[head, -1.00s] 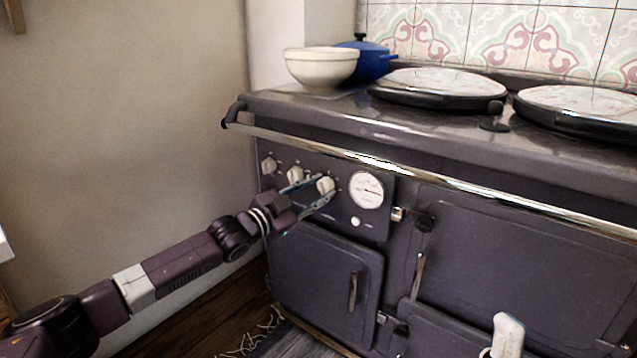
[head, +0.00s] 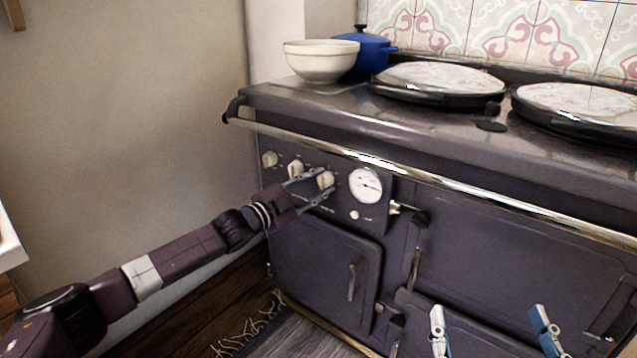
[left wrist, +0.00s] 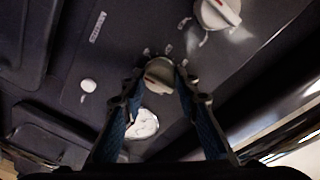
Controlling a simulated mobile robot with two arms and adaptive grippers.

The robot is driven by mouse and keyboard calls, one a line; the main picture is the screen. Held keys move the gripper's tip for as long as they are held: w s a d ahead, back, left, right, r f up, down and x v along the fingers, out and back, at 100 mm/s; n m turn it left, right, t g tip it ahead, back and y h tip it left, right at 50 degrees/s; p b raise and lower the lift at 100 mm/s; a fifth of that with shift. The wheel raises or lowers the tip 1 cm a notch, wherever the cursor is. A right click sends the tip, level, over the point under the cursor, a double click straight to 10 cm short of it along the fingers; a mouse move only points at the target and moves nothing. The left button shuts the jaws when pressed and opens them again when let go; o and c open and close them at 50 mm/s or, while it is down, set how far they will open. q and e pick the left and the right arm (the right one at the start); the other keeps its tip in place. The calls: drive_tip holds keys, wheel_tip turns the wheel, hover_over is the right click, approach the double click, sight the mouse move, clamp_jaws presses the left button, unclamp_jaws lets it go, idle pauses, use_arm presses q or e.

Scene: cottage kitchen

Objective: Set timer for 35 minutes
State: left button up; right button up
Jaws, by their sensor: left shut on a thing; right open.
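Three cream knobs sit in a row on the dark stove's control panel. My left gripper (head: 311,187) is shut on the right-hand knob (head: 326,179), the one nearest the round white dial (head: 366,185). In the left wrist view this knob (left wrist: 160,74) is held between the two fingertips (left wrist: 160,78), with a reddish mark on its face. The middle knob (head: 295,168) and left knob (head: 270,159) are free. The knob labels are too small to read. My right gripper (head: 492,330) is open and empty at the bottom of the head view, in front of the lower oven doors.
A chrome rail (head: 440,181) runs along the stove front above the knobs. A small white button (head: 354,215) is below the dial. A cream bowl (head: 321,62) and blue pot (head: 370,55) stand on top. The wall (head: 120,110) is close on the left.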

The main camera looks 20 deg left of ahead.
use_arm(q)
drive_tip(key=shift+f, duration=0.1)
drive_tip(key=o, duration=1.1)
drive_tip(key=shift+o, duration=0.2)
